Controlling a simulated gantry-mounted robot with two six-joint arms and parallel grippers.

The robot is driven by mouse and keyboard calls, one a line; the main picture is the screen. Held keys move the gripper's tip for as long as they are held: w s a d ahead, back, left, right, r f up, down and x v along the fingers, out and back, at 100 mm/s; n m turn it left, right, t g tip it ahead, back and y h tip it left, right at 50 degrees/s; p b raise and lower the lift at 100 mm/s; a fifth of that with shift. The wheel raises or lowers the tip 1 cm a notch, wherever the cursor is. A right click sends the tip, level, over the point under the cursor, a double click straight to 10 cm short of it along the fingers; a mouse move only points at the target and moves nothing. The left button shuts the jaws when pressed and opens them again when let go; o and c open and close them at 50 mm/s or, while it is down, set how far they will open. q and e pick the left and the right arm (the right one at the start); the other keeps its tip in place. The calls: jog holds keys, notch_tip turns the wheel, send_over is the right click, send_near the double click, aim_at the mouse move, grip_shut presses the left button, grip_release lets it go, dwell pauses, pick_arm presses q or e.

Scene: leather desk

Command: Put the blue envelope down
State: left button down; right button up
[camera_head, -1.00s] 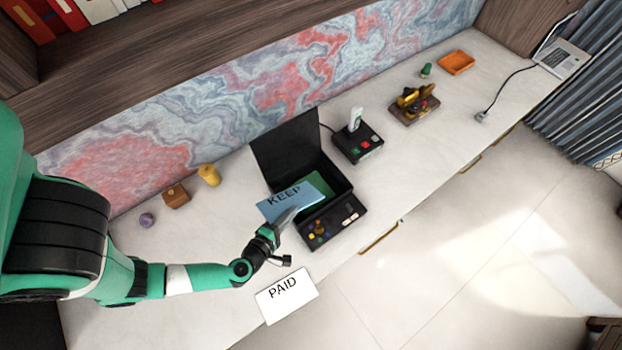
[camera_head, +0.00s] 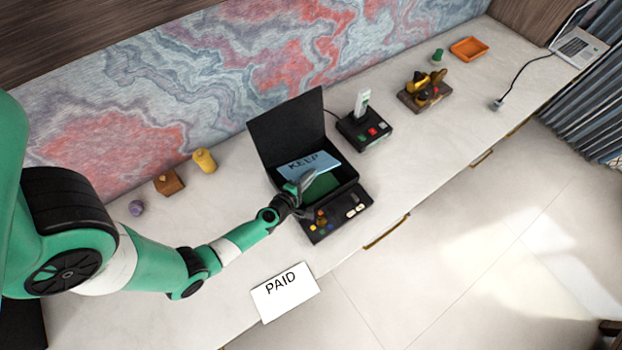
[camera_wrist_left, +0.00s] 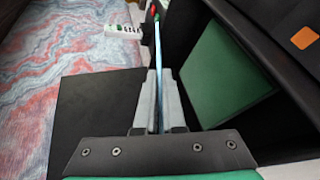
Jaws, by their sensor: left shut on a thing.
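The blue envelope (camera_head: 309,164), marked KEEP, is held by my left gripper (camera_head: 303,184) above the open black box (camera_head: 347,172). In the left wrist view the envelope (camera_wrist_left: 158,65) shows edge-on, pinched between the two fingers of my left gripper (camera_wrist_left: 158,100). The box's lid (camera_head: 287,130) stands open at the back. A green sheet or lining (camera_head: 322,187) lies inside the box, and it also shows in the left wrist view (camera_wrist_left: 222,75). I cannot tell whether the envelope touches the box. My right gripper is not in view.
A white card (camera_head: 285,290) marked PAID lies at the front edge. A black device (camera_head: 364,131) with a white upright piece stands right of the box. A tray of small parts (camera_head: 335,214) sits in front. A yellow cylinder (camera_head: 204,161) and brown block (camera_head: 168,183) stand left.

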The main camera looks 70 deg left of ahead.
pick_arm(q)
jog(key=shift+w+a+f+b, duration=0.15)
jog(key=shift+f+b, duration=0.7)
jog(key=shift+f, duration=0.1)
jog(key=shift+w+a+f+b, duration=0.1)
jog(key=shift+f+b, duration=0.7)
jog(key=shift+f, duration=0.1)
jog(key=shift+f+b, duration=0.4)
jog(key=shift+f, duration=0.05)
jog(key=c, duration=1)
grip_release()
jog(key=shift+r, duration=0.1)
jog(key=shift+r, duration=0.1)
jog(key=shift+r+p, duration=0.4)
jog(key=shift+p, duration=0.2)
jog(key=p+v, duration=0.3)
jog(key=v, duration=0.9)
jog(key=shift+f, duration=0.15)
